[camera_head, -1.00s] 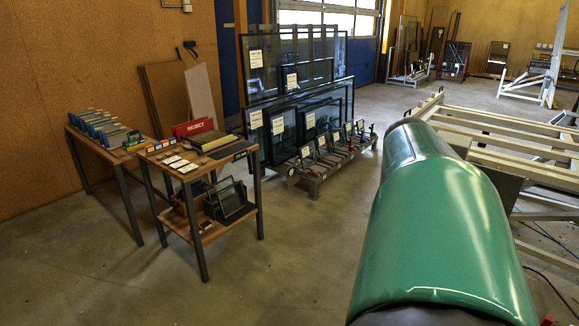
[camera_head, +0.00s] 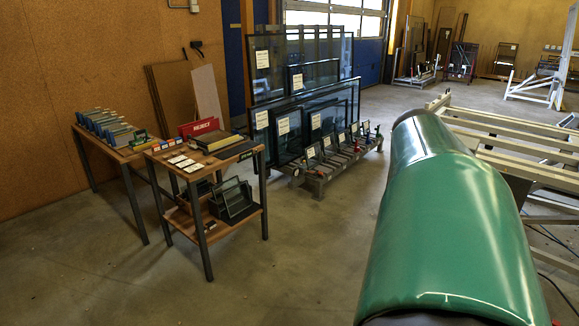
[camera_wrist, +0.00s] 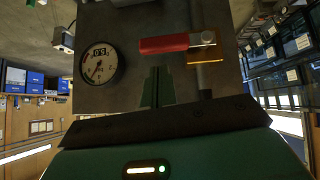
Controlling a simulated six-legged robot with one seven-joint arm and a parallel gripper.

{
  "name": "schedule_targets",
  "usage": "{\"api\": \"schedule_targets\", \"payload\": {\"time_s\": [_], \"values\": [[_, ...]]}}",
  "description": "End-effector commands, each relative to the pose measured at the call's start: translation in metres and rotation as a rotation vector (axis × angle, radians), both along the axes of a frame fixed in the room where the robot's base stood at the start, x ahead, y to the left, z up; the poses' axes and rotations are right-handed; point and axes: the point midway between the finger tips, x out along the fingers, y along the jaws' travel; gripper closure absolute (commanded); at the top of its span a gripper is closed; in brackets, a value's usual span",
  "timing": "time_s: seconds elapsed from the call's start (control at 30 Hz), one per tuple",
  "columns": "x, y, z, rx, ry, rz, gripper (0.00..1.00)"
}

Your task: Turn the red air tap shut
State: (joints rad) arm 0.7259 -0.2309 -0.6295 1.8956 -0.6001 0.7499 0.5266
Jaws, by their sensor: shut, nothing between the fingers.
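The red air tap's handle (camera_wrist: 176,43) shows in the wrist view, lying crosswise in the picture. Its right end meets a fitting with a brass-coloured edge (camera_wrist: 204,62) on a grey pipe (camera_wrist: 203,78). My gripper (camera_wrist: 157,72) is shut and empty, its dark green fingers just below the handle in the picture. I cannot tell whether they touch it. A round white pressure gauge (camera_wrist: 99,62) sits left of the tap on the same grey panel (camera_wrist: 128,25). The tap and gripper are not visible in the head view, where my green arm cover fills the right side.
A pale tilting frame (camera_head: 510,130) stands at the right, beyond my arm. A rack of glass panes (camera_head: 310,105) stands at the middle back. Two small tables (camera_head: 215,228) (camera_head: 97,150) stand at the left. The concrete floor between is clear.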

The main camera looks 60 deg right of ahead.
Motion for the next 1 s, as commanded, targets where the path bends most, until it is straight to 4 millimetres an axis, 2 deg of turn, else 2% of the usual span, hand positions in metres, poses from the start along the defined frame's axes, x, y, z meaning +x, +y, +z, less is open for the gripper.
{"api": "schedule_targets", "payload": {"time_s": [0.17, 0.3, 0.7, 1.0], "values": [[0.004, -0.001, 0.013, -0.002, -0.001, 0.001, 1.0], [0.009, -0.003, 0.039, -0.003, 0.0, 0.004, 1.0], [0.015, 0.056, 0.098, -0.003, -0.003, 0.006, 1.0], [0.017, 0.069, 0.11, 0.0, 0.0, 0.004, 1.0]]}}
